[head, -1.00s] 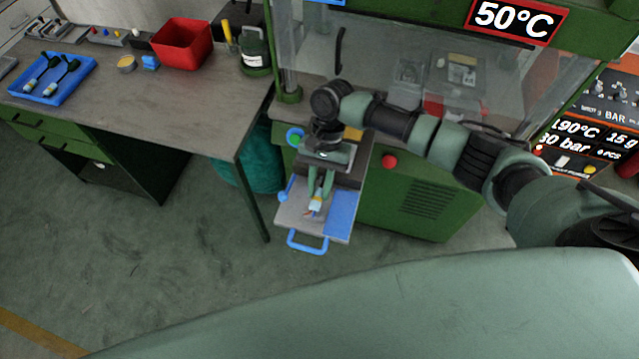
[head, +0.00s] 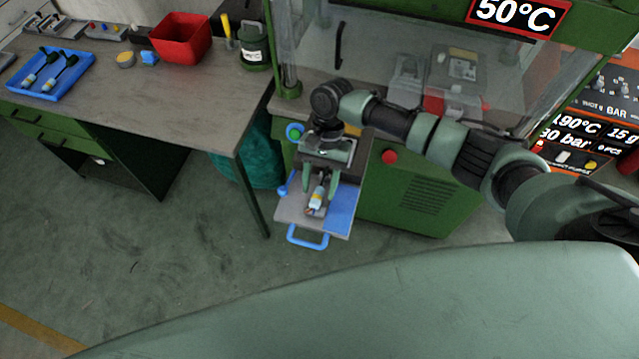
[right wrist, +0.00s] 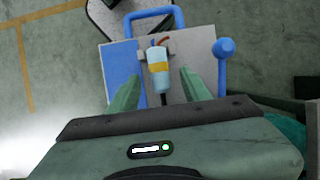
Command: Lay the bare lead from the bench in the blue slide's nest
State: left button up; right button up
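The bare lead (head: 317,199), pale with a yellow band and thin coloured wire ends, lies on the grey plate of the slide (head: 290,210). In the right wrist view the lead (right wrist: 158,68) sits between small grey holders of the nest, its wires pointing toward the blue handle. Its dark cable end runs back under my gripper and is partly hidden. My right gripper (head: 320,186) is over the slide, its green fingers spread on both sides of the lead with gaps showing in the right wrist view (right wrist: 159,84). My left gripper is out of view.
The slide has a blue pad (head: 342,208), a front handle (head: 307,239) and a blue side knob (right wrist: 224,47). The bench at left holds a blue tray (head: 50,92) with two dark-ended leads and a red bin (head: 180,40). The green press stands behind the slide.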

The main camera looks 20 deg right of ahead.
jog(key=shift+r, duration=0.1)
jog(key=b+v, duration=0.1)
jog(key=v, duration=0.6)
jog(key=shift+w+b, duration=0.1)
jog(key=shift+b, duration=0.25)
jog(key=shift+w+d+r, duration=0.1)
jog(key=shift+d+r, duration=0.05)
jog(key=shift+r, duration=0.15)
jog(key=shift+f, duration=0.1)
